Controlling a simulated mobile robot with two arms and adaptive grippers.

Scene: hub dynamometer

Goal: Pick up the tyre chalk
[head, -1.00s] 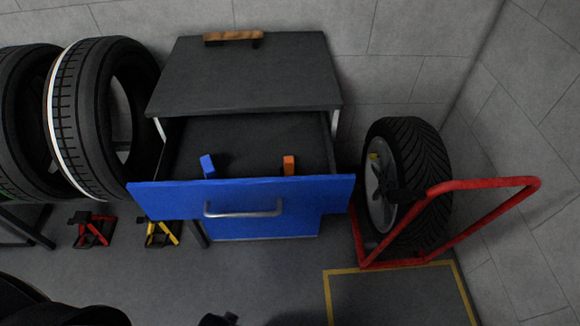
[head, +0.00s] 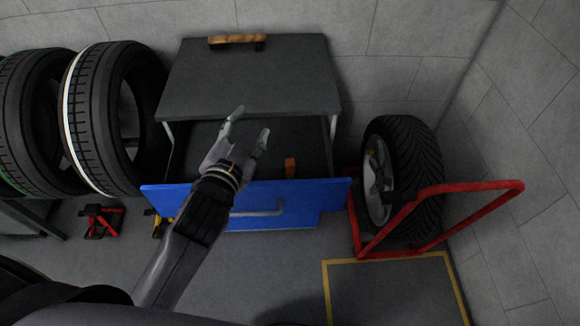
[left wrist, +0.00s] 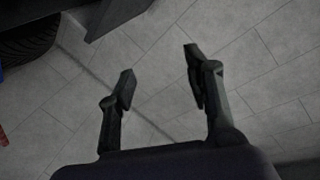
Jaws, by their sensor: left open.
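An open blue-fronted drawer (head: 320,196) of a dark cabinet holds a small upright orange block (head: 290,168). A small blue block seen in the drawer earlier is now hidden behind my left arm. I cannot tell from the pictures which of the two is the tyre chalk. My left gripper (head: 250,124) is open and empty, over the drawer, left of and beyond the orange block in the head view. In the left wrist view its two fingers (left wrist: 160,66) are spread with nothing between them. My right gripper is not in view.
A wooden-handled brush (head: 237,40) lies on the cabinet top (head: 250,85). Several tyres (head: 100,120) stand at left. A wheel (head: 405,180) stands at right beside a red frame (head: 450,190). Red (head: 101,221) and yellow (head: 157,225) jack-like stands sit on the floor.

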